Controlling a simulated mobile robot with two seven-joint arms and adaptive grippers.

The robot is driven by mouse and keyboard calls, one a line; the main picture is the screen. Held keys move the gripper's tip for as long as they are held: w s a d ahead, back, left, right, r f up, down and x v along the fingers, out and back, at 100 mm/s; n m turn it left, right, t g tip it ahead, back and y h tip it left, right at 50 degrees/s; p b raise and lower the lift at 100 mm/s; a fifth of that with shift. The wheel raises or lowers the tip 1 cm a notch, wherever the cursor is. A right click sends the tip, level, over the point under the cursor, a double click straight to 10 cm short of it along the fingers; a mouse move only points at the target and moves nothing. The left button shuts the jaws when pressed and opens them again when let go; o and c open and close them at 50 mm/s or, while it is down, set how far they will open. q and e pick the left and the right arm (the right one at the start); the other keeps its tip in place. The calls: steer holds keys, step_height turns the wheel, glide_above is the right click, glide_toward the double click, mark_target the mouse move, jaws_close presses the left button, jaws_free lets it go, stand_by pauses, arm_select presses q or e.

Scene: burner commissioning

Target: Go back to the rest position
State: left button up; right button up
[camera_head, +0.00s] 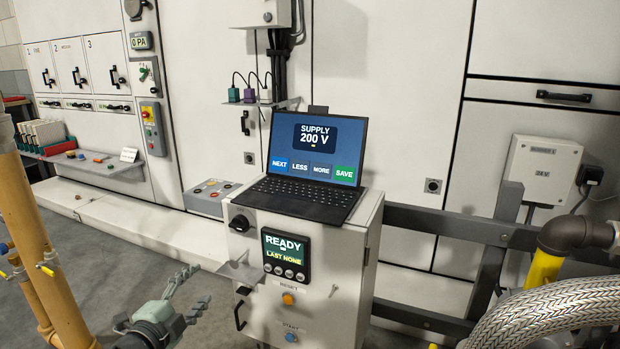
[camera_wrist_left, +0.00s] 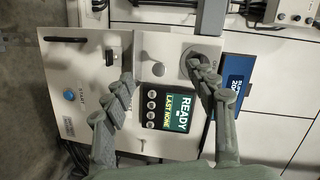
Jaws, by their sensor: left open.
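My left gripper (camera_head: 188,295) is at the lower left of the head view, in front of and left of the white control cabinet (camera_head: 335,270). Its fingers are spread open with nothing between them. In the left wrist view the open left gripper (camera_wrist_left: 165,85) shows its two fingers in front of the cabinet panel. The cabinet's display (camera_head: 286,252) reads READY and LAST NONE; it also shows between the fingers in the left wrist view (camera_wrist_left: 172,112). A laptop (camera_head: 305,190) stands open on the cabinet and reads SUPPLY 200 V. My right gripper is not in view.
A yellow pipe (camera_head: 35,235) stands at the left edge. A braided hose (camera_head: 550,308) and dark rails (camera_head: 445,222) are at the right. A small shelf (camera_head: 240,272) juts from the cabinet's left side, close to the gripper. Grey floor lies open at the lower left.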

arm_select(q)
steer(key=s+a+f+n+g+y, duration=0.1)
steer(key=s+f+n+g+y, duration=0.1)
steer(key=s+f+n, duration=0.3)
steer(key=s+f+n+g+y, duration=0.1)
steer(key=s+f+n+g, duration=0.1)
steer(key=f, duration=0.5)
steer(key=s+f+n+g, duration=0.2)
steer(key=s+f, duration=0.3)
steer(key=s, duration=0.3)
steer(key=s+d+f+n+g, duration=0.1)
steer(key=s+f+n+g, duration=0.2)
steer(key=s, duration=0.5)
steer(key=s+d+f+n+g+y, duration=0.1)
steer(key=s+f+n+g, duration=0.2)
steer(key=s+f, duration=0.4)
steer(key=shift+s+d+f+g, duration=0.25)
steer(key=shift+s+g, duration=0.25)
steer(key=shift+s, duration=0.5)
